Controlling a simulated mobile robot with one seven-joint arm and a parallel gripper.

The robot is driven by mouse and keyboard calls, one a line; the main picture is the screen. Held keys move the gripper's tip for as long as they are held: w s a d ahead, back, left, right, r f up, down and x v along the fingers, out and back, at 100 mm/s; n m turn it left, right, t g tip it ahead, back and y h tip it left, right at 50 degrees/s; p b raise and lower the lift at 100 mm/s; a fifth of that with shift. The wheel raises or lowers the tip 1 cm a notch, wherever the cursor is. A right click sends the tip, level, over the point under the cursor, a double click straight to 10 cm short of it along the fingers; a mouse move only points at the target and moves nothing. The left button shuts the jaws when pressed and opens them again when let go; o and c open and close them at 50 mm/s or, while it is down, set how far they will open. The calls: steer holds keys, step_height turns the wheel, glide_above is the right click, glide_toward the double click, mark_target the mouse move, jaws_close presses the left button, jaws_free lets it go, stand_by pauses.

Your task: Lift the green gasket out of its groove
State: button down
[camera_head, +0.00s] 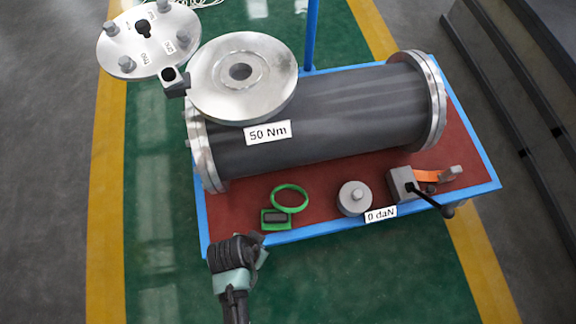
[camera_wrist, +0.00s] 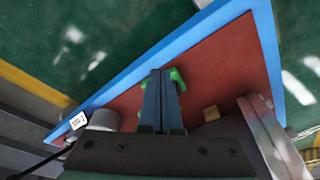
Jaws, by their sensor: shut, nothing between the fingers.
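A thin green ring, the gasket (camera_head: 290,198), shows in the head view near the front edge of the red bench top. Red shows through its middle, and I see no groove around it. Its lower left overlaps a small green tray (camera_head: 265,225) holding a dark grey block (camera_head: 276,217). My gripper (camera_head: 258,246) is at the bench's front left edge, just below the tray in the picture and apart from the ring. In the wrist view my gripper's fingers (camera_wrist: 161,73) are together and empty. They partly hide a green thing (camera_wrist: 177,79); I cannot tell whether it is ring or tray.
A dark flanged cylinder (camera_head: 330,115) lies along the back of the blue-edged bench (camera_head: 230,205). A metal disc (camera_head: 275,85) and a lid with knobs (camera_head: 148,42) overhang its left end. A grey weight (camera_head: 353,200) and a lever device (camera_head: 403,184) stand at right.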

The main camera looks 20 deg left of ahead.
mark_target(286, 210)
steer(key=w+b, duration=0.1)
steer(key=w, duration=0.3)
steer(key=w+d+b, duration=0.1)
steer(key=w+b, duration=0.1)
steer(key=w, duration=0.2)
steer(key=w+d+b, duration=0.1)
steer(key=w+b, duration=0.1)
steer(key=w, duration=0.2)
steer(key=shift+d+f, duration=0.1)
steer(key=shift+f, duration=0.25)
steer(key=shift+s+f+b, duration=0.1)
steer(key=shift+f+b, duration=0.3)
steer(key=shift+b, duration=0.35)
steer(key=shift+p, duration=0.3)
steer(key=shift+s+d+f, duration=0.1)
steer(key=shift+s+f, duration=0.05)
steer(key=shift+f, duration=0.15)
steer(key=s+p, duration=0.2)
steer(key=s, duration=0.1)
steer(key=s+a+p, duration=0.1)
steer(key=s+p, duration=0.1)
steer(key=s+a+p, duration=0.1)
steer(key=s+p, duration=0.2)
steer(key=shift+s, duration=0.35)
steer(key=shift+r, duration=0.15)
